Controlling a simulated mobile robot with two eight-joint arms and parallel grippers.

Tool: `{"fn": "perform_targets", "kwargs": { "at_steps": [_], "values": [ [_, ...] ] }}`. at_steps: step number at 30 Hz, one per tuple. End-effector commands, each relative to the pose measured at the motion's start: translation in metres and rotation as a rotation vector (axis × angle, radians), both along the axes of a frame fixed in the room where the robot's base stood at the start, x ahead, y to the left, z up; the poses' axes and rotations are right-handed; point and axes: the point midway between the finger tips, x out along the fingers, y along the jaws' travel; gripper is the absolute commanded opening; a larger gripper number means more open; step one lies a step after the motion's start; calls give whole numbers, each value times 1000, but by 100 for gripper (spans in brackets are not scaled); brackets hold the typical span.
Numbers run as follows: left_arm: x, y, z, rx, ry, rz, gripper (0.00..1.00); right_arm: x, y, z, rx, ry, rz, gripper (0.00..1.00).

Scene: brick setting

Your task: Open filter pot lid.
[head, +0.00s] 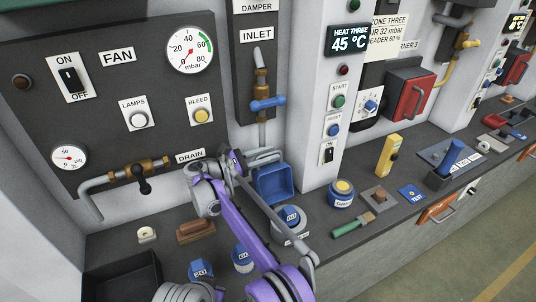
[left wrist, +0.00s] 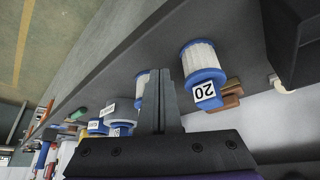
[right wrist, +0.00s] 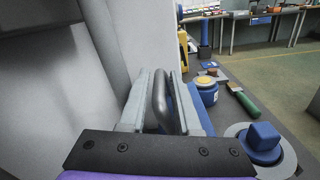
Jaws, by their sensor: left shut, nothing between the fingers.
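My right gripper (head: 238,163) is at the left of the pot. In the right wrist view a grey bar handle (right wrist: 161,100) lies between the fingers of my right gripper (right wrist: 164,78); whether they press on it is unclear. My left gripper (left wrist: 157,75) is shut and empty, in front of white pleated filters with blue caps (left wrist: 205,75).
A dark bin (head: 122,280) stands at the front left of the bench. A brown block (head: 196,231), a blue jar (head: 342,194) and a green-handled brush (head: 352,224) lie on the bench. The inlet valve's blue handle (head: 267,104) sticks out above the pot.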

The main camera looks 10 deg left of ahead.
Motion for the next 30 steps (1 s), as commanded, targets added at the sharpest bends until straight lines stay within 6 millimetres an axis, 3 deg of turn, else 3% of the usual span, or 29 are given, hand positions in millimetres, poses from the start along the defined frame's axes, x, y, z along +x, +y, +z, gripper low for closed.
{"fn": "perform_targets", "kwargs": {
  "at_steps": [1, 4, 30],
  "values": [
    [0, 0, 0, 0, 0, 0, 0, 0, 0, 0, 0, 0, 1, 18],
    [0, 0, 0, 0, 0, 0, 0, 0, 0, 0, 0, 0, 2, 0],
    [0, 0, 0, 0, 0, 0, 0, 1, 1, 1, -1, -3, 6, 0]
  ]
}}
